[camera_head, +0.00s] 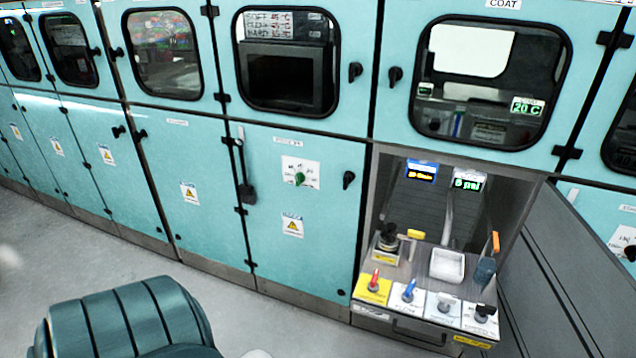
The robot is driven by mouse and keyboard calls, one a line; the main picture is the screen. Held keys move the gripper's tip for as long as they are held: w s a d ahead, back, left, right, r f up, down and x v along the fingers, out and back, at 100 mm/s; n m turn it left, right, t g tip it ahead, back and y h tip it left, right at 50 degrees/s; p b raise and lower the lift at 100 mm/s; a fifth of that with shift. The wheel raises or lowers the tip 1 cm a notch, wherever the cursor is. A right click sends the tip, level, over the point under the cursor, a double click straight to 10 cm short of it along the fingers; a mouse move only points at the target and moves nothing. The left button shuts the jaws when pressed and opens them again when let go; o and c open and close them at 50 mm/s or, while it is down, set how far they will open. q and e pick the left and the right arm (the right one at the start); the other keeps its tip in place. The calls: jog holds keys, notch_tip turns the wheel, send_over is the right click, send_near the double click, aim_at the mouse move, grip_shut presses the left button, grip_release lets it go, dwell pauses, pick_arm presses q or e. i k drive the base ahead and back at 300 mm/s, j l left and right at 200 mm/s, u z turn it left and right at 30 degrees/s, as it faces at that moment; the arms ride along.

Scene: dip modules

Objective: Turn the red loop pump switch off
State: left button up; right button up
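The red switch (375,281) stands on a yellow plate at the left end of a row of switches. The row is on a pull-out panel in the open lower bay of the cabinet marked COAT. The red handle points up in the picture; I cannot read its position marks. A blue-handled switch (408,290) is just right of it, then a grey one (446,303) and a black one (484,313). Neither of my grippers shows in the head view, and nothing touches the switches.
A white tray (447,267), a black knob (388,238) and a dark blue-grey part (484,270) sit behind the switches. An open grey door (565,270) bounds the bay on the right.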

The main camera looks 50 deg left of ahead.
aim_at(372, 281)
jog(key=u, duration=1.1)
